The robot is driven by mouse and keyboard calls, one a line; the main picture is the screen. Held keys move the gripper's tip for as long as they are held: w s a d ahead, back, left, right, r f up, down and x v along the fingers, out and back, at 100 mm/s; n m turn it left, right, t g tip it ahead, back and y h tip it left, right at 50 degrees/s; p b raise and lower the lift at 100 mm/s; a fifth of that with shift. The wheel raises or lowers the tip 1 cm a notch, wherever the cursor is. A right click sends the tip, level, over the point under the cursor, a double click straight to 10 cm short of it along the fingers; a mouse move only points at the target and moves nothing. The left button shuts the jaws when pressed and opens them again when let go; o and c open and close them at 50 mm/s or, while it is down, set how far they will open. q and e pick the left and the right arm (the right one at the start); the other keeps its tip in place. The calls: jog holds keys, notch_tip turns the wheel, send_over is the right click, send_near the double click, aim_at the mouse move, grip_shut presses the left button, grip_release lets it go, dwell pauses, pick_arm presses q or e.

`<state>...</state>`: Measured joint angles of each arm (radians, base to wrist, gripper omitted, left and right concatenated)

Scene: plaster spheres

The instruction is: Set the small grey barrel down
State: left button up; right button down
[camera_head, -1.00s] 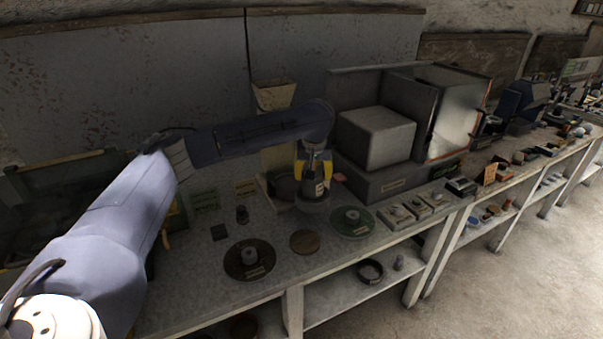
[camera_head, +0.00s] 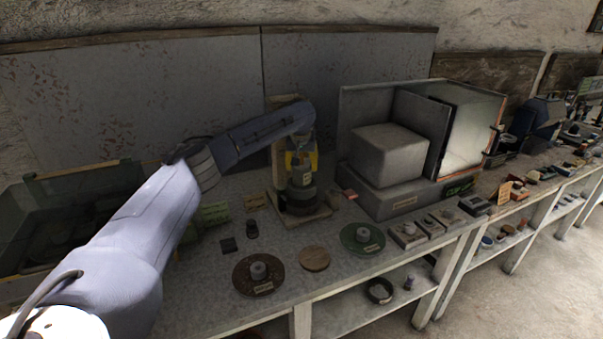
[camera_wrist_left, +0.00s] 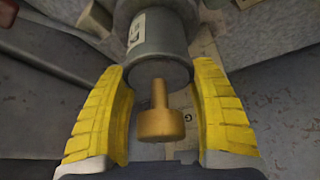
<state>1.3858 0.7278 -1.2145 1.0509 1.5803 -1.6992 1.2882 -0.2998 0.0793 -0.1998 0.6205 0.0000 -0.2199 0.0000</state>
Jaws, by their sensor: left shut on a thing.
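The small grey barrel (camera_head: 301,180) has a pale label and hangs upright between the yellow fingers of my left gripper (camera_head: 301,163). In the left wrist view, the grey barrel (camera_wrist_left: 158,48) sits between the yellow finger pads of my left gripper (camera_wrist_left: 162,85), with a brass-coloured knob (camera_wrist_left: 160,122) on its near end. In the head view the barrel is above a dark round part (camera_head: 299,205) on a stand at the back of the bench. I cannot tell whether they touch. My right gripper is out of view.
A large grey box-like cabinet (camera_head: 388,152) stands close on the right. In front lie a brown disc (camera_head: 245,285), a wooden disc (camera_head: 314,258) and a green disc (camera_head: 361,246). A green-rimmed bin is at the left. Clear bench top (camera_head: 215,260) shows between them.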

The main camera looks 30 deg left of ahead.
aim_at(301, 155)
pick_arm(q)
jog(key=shift+w+a, duration=0.1)
jog(key=shift+a, duration=0.05)
jog(key=shift+f, duration=1.7)
jog(key=shift+f, duration=0.1)
jog(key=o, duration=1.6)
jog(key=shift+f, duration=0.1)
jog(key=shift+c, duration=0.2)
jog(key=v, duration=1.2)
